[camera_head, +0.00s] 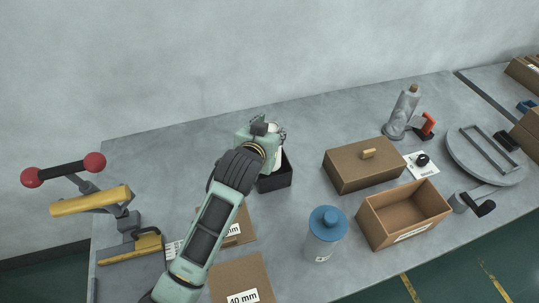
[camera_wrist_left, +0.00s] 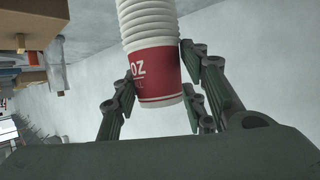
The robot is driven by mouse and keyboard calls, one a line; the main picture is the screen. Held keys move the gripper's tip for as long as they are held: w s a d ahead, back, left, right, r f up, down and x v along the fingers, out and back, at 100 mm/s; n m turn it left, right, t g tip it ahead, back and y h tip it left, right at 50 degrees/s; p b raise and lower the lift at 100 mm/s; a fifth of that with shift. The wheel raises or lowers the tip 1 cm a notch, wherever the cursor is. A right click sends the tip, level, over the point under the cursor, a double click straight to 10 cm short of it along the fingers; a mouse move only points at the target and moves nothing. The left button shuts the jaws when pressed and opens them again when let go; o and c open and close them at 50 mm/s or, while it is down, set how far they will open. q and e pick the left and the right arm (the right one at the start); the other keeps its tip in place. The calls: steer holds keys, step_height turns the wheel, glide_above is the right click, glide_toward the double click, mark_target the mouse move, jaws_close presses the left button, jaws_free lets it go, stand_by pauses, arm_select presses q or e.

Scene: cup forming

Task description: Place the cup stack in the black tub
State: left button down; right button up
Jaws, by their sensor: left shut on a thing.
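A stack of white paper cups with a red band (camera_wrist_left: 157,77) fills the upper middle of the left wrist view. My left gripper (camera_wrist_left: 157,95) is shut on it, with fingers on both sides of the red band. In the head view my left gripper (camera_head: 265,130) is at the black tub (camera_head: 275,182), over its back left part. Only a little white of the stack shows there, beside the gripper. The gripper and arm hide the tub's left side and most of its inside, so I cannot tell how deep the stack sits. My right gripper is not in view.
A closed cardboard box (camera_head: 350,174) and an open one (camera_head: 388,232) stand to the right. A blue-lidded container (camera_head: 325,234) stands in front. Flat cardboard pieces (camera_head: 240,277) lie near my arm. A red-knobbed lever press (camera_head: 110,205) is at left. The table behind the tub is clear.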

arm_select(q)
steer(key=shift+f, duration=3)
steer(key=c, duration=1)
jaws_free()
steer(key=shift+c, duration=0.2)
steer(key=shift+s, duration=0.1)
steer(key=v, duration=1.2)
